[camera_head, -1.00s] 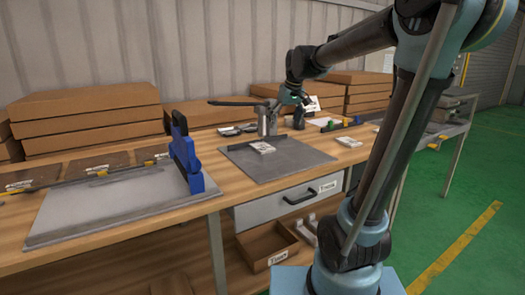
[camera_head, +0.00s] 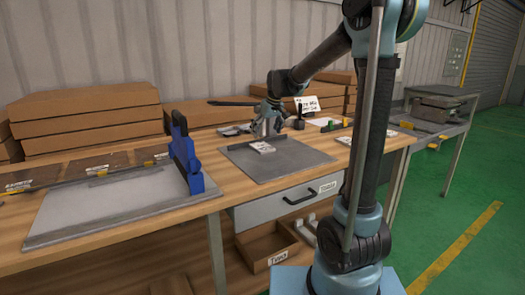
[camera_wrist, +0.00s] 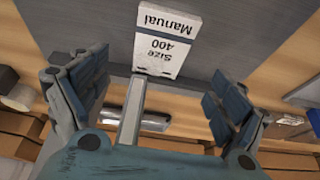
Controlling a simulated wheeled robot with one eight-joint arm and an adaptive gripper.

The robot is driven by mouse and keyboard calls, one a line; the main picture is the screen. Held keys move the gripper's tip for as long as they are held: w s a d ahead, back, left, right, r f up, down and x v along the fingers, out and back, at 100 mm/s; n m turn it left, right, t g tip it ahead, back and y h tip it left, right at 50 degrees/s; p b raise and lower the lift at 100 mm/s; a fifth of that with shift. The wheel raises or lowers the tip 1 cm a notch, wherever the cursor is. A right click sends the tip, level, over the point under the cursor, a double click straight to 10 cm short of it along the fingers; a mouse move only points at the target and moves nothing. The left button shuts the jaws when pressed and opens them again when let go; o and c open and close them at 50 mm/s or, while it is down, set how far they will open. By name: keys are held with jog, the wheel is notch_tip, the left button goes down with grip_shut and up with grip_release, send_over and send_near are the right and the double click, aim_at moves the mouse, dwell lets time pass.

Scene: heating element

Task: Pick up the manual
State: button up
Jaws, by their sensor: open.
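The manual (camera_head: 262,147) is a small white booklet lying flat on the grey metal plate (camera_head: 285,165) on the workbench. In the wrist view the manual (camera_wrist: 166,38) shows upside down, with the words "Manual" and "Size 400", at the top centre beyond my fingers. My gripper (camera_head: 270,112) is above the back part of the plate, over and behind the manual. In the wrist view my gripper (camera_wrist: 155,78) has its two fingers spread wide with no manual between them.
A blue clamp-like stand (camera_head: 184,155) is at left. Brown boxes (camera_head: 90,115) line the back. A drawer (camera_head: 285,203) sits below.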

aim_at(263, 146)
jog(key=shift+x, duration=3.8)
jog(key=shift+d, duration=0.1)
jog(key=c, duration=1.3)
jog(key=shift+s+r, duration=0.1)
